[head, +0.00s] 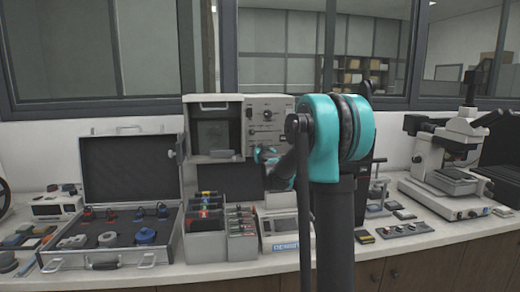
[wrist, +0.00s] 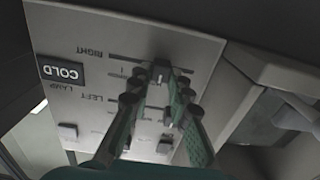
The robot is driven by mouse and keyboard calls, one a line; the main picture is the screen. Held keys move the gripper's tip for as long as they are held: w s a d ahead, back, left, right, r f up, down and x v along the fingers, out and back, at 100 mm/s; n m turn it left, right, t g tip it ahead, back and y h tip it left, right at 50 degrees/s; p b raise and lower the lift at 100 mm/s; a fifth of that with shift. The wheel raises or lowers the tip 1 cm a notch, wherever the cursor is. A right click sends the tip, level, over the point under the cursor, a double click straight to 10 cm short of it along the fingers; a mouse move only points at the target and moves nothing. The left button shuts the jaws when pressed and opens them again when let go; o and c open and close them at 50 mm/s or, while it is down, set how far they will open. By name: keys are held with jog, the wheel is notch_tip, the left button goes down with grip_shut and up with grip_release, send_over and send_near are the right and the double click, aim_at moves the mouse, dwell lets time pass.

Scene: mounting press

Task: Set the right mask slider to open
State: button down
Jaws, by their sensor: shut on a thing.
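The control panel (wrist: 70,30) fills much of the wrist view, upside down, with slots labelled RIGHT and LEFT. The right mask slider (wrist: 160,71) is a small knob on the RIGHT slot, between my fingertips. My gripper (wrist: 160,80) is shut on it, its dark fingers close to the panel face. The left slider (wrist: 168,114) shows lower down between the fingers, on the LEFT slot. In the head view the panel (head: 270,105) is the right part of a grey machine; my arm partly hides it, and the sliders cannot be made out there.
An open black-lined case (head: 128,170) stands left of the machine, and grey bins (head: 205,247) stand in front. A microscope (head: 450,150) is at the right. Little counter is free near the machine.

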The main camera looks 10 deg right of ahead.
jog(key=a, duration=0.3)
jog(key=shift+a, duration=0.3)
jog(key=c, duration=1.4)
grip_release()
